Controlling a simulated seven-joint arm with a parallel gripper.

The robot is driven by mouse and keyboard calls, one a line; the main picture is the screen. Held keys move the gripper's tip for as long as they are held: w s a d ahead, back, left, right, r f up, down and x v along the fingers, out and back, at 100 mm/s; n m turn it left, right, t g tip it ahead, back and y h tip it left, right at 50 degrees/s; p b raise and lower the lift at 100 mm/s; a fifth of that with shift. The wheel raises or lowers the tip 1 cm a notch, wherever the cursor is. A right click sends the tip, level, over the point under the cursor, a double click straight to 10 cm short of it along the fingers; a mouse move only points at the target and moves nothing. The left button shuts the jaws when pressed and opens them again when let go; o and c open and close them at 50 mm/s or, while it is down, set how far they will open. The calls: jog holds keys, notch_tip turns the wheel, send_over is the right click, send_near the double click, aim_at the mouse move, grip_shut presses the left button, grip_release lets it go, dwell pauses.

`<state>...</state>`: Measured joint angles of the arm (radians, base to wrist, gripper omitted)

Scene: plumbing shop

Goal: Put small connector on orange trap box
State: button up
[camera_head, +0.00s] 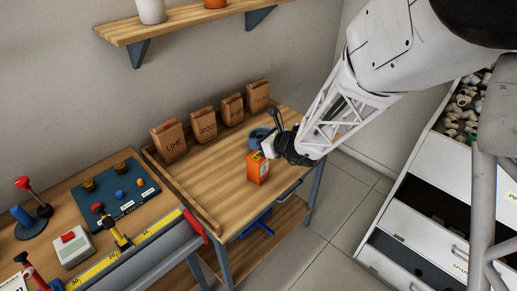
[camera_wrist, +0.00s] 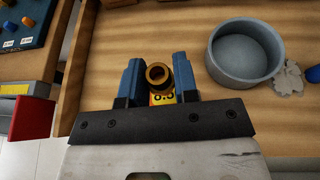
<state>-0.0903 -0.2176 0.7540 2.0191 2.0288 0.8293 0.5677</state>
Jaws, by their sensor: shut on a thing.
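My gripper (camera_wrist: 157,78) has its two blue fingers around a small brass ring-shaped connector (camera_wrist: 158,73), and it is shut on it. The connector's round opening faces the wrist camera. The orange trap box (camera_head: 257,169) stands upright on the wooden bench near its front edge. In the head view my gripper (camera_head: 270,146) is just above the box, and the connector cannot be made out there. In the wrist view the box's yellow-orange top (camera_wrist: 160,98) shows just below the connector. I cannot tell whether the connector touches the box.
A grey-blue bowl (camera_wrist: 246,50) stands close by, with a pale flat piece (camera_wrist: 290,79) beside it. Several brown paper bags (camera_head: 204,125) line the back of the bench (camera_head: 213,172). A tool bench is at left, white drawers (camera_head: 420,205) at right.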

jog(key=shift+f, duration=1.75)
jog(key=shift+f, duration=0.1)
jog(key=o, duration=0.9)
jog(key=shift+s+d+r, duration=0.35)
jog(key=shift+d, duration=0.05)
jog(key=shift+v, duration=5.45)
jog(key=shift+a+r, duration=0.1)
